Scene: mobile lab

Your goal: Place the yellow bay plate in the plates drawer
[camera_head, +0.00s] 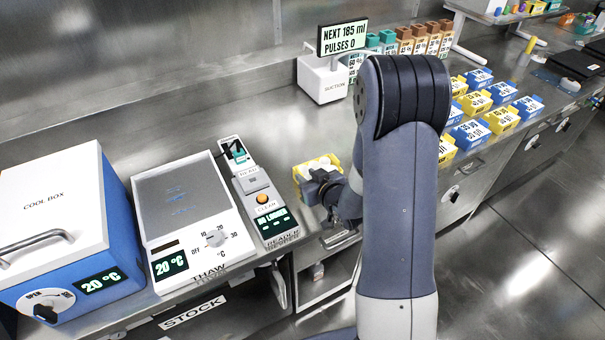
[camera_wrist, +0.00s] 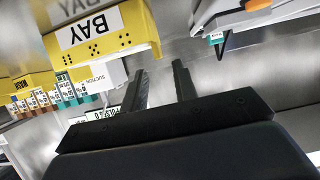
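The yellow bay plate (camera_head: 312,164) is at the counter's front edge, right of the reader, partly hidden behind my gripper. In the wrist view, the yellow plate (camera_wrist: 135,22) fills the upper left, with a white BAY label and black dots. My gripper (camera_wrist: 160,78) has its two dark fingers apart, with nothing seen between them. The plate lies to the left of the fingers in that view. In the head view my gripper (camera_head: 328,190) is close to the plate; contact cannot be told. An open space (camera_head: 325,285) shows below the counter; whether it is the plates drawer is unclear.
The reader (camera_head: 262,200), thaw plate (camera_head: 185,205) and cool box (camera_head: 60,215) stand to the left. The suction unit (camera_head: 322,80) is behind. Several blue and yellow boxes (camera_head: 470,134) line the counter at right. A STOCK label (camera_head: 192,312) is on the front below.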

